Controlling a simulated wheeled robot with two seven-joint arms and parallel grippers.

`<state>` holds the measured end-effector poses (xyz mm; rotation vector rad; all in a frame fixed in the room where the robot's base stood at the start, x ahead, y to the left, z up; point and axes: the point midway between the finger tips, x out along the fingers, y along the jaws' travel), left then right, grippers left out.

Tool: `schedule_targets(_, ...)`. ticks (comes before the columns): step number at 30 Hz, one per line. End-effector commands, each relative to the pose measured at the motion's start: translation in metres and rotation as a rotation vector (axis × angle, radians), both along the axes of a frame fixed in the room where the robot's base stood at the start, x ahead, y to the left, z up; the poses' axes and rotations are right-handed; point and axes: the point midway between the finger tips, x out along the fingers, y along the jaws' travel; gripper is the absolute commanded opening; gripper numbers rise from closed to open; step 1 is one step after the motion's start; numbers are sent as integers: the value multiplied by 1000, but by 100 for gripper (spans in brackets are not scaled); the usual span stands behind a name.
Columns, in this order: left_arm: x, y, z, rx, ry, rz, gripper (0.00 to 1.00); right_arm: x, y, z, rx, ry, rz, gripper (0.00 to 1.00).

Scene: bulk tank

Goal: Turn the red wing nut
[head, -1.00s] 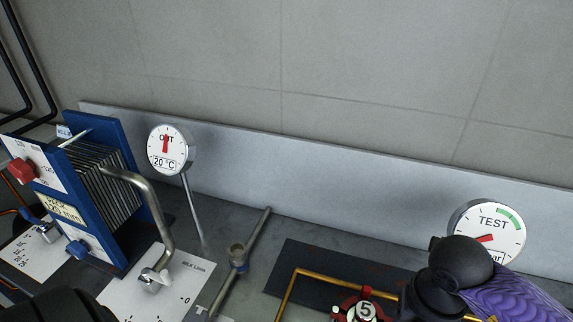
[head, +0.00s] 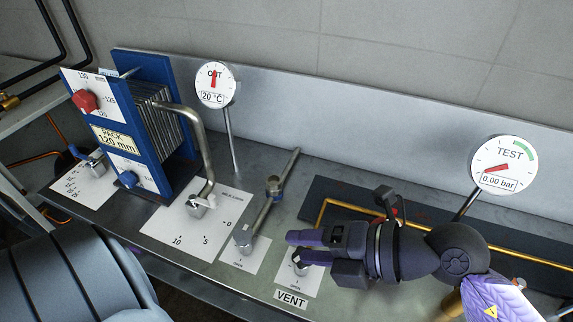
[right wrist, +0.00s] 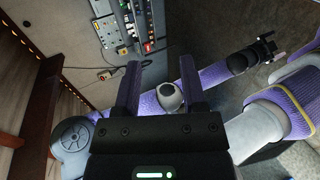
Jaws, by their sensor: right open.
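The red wing nut (head: 85,101) sits on the upper front of the blue-framed plate pack at the left of the head view. A blue nut (head: 127,179) sits lower on the same frame. My right gripper (head: 296,248) is open, its fingers pointing left above the bench by the VENT label, well to the right of the red wing nut. In the right wrist view its two fingers (right wrist: 160,88) stand apart, with the wing nut not seen between them. My left gripper (right wrist: 268,50) shows small in the right wrist view; its jaw state is unclear.
The plate pack (head: 160,120) has a bent steel pipe (head: 206,150) on its right. The OUT gauge (head: 215,86) and TEST gauge (head: 503,165) stand at the back. A valve (head: 246,236) and pipe lie between the pack and my right gripper. A VENT label (head: 291,299) is at the front edge.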

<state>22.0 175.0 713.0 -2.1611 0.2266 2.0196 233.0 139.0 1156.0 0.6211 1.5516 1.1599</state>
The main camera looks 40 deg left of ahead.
Motion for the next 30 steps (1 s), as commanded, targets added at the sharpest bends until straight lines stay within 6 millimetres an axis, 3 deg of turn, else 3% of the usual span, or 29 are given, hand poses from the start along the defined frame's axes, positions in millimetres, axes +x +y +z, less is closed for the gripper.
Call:
schedule_targets(6, 1, 4, 0, 7, -2, -3, 98, -3, 7, 18, 123, 50, -33, 53)
schedule_targets(21, 1, 5, -2, 8, -1, -2, 98, -6, 7, 19, 142, 108, -37, 53)
schedule_targets(23, 0, 4, -7, 6, 1, -2, 98, -15, 5, 19, 175, 276, -42, 53)
schedule_targets(25, -1, 3, -17, 4, 3, -1, 98, -27, -4, 26, 244, 640, -49, 53)
schedule_targets(27, -2, 1, -29, 1, 6, 1, 98, -27, -20, 37, 328, 1125, -45, 53)
schedule_targets(30, -3, 0, -44, 0, 9, 2, 98, 1, -53, 40, 446, 1839, 8, 53)
